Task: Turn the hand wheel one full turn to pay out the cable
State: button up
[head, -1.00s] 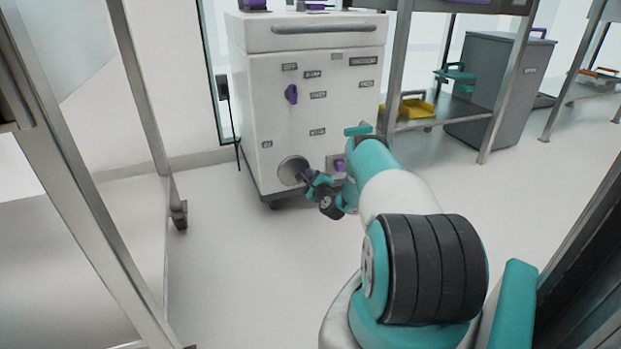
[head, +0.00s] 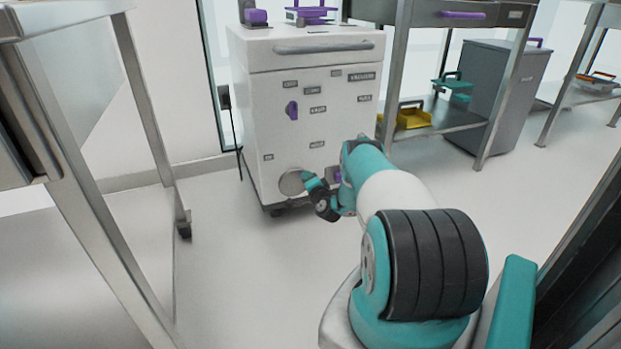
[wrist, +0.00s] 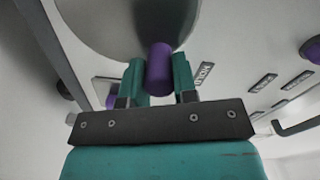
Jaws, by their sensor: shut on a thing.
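The hand wheel (head: 290,184) is a round grey disc low on the front of the white cabinet (head: 330,125). It fills the top of the wrist view (wrist: 110,20). Its purple handle (wrist: 159,68) sticks out near the disc's lower edge in the wrist view. My gripper (wrist: 159,78) is shut on the handle, with one teal finger on each side of it. In the head view my gripper (head: 307,178) is at the right side of the wheel and hides the handle. No cable can be made out.
A purple knob (head: 291,110) and several small labels are on the cabinet front. A purple part (head: 338,177) is right of the wheel, partly behind my arm. A metal table frame (head: 150,120) stands at left. A shelf with a yellow bin (head: 412,117) stands at right. The floor in front is clear.

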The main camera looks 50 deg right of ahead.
jog(key=shift+w+a+r+n+p, duration=0.25)
jog(key=shift+n+p, duration=0.2)
jog(key=shift+n, duration=0.4)
jog(key=shift+w+a+r+n+p, duration=0.1)
jog(key=shift+r+n+p, duration=0.3)
jog(key=shift+n, duration=0.45)
jog(key=o, duration=0.9)
jog(key=shift+f, duration=0.1)
jog(key=shift+a, duration=0.1)
jog(key=shift+s, duration=0.1)
jog(key=shift+p+v, duration=7.15)
jog(key=shift+v, duration=1.55)
